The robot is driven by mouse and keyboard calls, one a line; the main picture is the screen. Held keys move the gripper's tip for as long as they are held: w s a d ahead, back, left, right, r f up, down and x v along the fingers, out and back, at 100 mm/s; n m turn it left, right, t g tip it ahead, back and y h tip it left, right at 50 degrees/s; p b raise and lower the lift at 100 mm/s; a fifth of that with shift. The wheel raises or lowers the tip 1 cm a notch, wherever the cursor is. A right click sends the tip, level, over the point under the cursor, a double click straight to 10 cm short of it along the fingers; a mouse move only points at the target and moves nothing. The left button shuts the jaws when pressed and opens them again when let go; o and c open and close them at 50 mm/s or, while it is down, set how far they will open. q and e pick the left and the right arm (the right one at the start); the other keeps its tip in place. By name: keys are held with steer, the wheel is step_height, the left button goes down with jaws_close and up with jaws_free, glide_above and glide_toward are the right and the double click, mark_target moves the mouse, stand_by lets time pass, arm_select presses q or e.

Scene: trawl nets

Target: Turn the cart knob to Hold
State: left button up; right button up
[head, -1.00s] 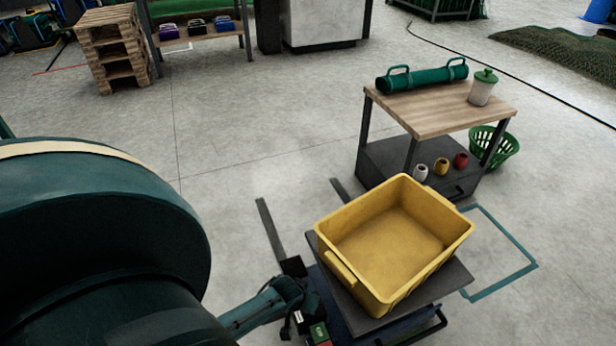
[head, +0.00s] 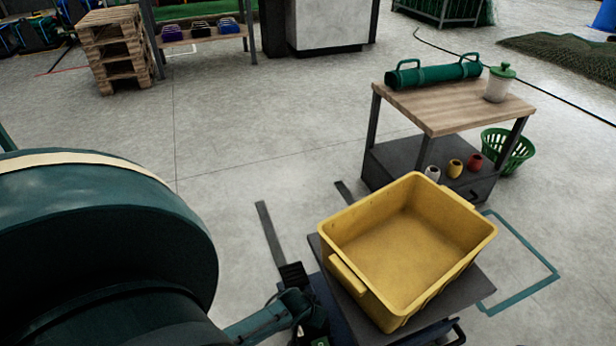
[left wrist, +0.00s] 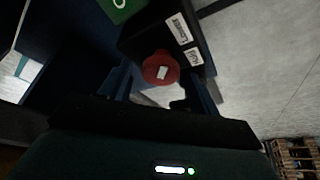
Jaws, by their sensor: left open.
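A red knob (left wrist: 158,70) with a white mark sits on a black control box (left wrist: 150,40) in the left wrist view. Two white labels are on the box; the farther one (left wrist: 179,28) seems to read Lower, the nearer one (left wrist: 194,57) Hold. My left gripper (left wrist: 160,88) is open, its fingers on either side of the knob; I cannot tell whether they touch it. In the head view the left gripper (head: 297,303) is at the left end of the cart (head: 465,290), and the knob is hidden there. My right gripper is not in view.
A yellow crate (head: 345,272) rests on the cart. Behind it stands a wooden-topped bench (head: 440,108) with a green roll (head: 435,74) and a lidded jar (head: 498,85). A green basket (head: 512,150) is beside it. Pallets (head: 115,50) stand at the back left. The middle floor is clear.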

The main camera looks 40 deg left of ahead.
arm_select(q)
steer(key=c, duration=1)
steer(key=shift+o, duration=0.2)
